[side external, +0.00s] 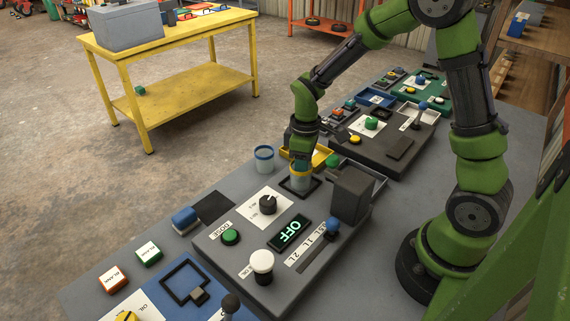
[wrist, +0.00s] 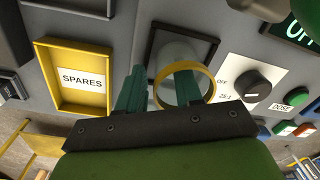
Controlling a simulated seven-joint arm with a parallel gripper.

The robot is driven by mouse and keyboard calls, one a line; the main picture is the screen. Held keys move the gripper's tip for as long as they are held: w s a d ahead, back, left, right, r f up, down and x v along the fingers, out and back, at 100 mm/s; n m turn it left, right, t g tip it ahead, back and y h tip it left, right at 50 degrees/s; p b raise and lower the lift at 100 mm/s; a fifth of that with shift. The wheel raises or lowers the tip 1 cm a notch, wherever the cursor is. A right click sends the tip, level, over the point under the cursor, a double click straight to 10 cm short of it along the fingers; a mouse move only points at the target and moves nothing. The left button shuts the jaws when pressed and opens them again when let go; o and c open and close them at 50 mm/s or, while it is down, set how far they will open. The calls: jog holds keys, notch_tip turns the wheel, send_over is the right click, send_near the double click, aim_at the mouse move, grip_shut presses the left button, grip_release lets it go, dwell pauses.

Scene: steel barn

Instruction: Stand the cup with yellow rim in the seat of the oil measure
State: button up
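The cup with yellow rim (side external: 300,178) is upright inside the black square frame of the seat (side external: 313,190), at the far end of the oil measure (side external: 222,258). The wrist view looks down at its yellow rim (wrist: 213,86) and pale wall, with the seat (wrist: 152,42) around its base. My gripper (side external: 302,164) is at the cup's top. In the wrist view my gripper (wrist: 160,75) has its two green fingers apart, one inside the rim and one outside on the left. A gap shows between fingers and wall. The base's exact contact is partly hidden.
A blue-rimmed cup (side external: 264,160) stands just left of the seat. A yellow SPARES tray (wrist: 106,82) lies beside it. The measure carries a dial (side external: 268,205), a green button (side external: 230,237), an OFF display (side external: 289,233) and a tall grey block (side external: 351,194).

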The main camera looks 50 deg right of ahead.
notch_tip(320, 180, up, 12)
jog(key=s+a+r+m+t, duration=0.2)
jog(key=s+r+m+t, duration=0.1)
jog(key=s, duration=0.3)
jog(key=s+a+r+m+t+y, duration=0.1)
jog(key=s+a+r+m+t, duration=0.1)
jog(key=s+r+m+t, duration=0.2)
jog(key=s+r+m, duration=0.1)
jog(key=s+m, duration=0.1)
jog(key=s, duration=0.1)
jog(key=shift+a+y, duration=0.3)
jog(key=shift+a, duration=0.1)
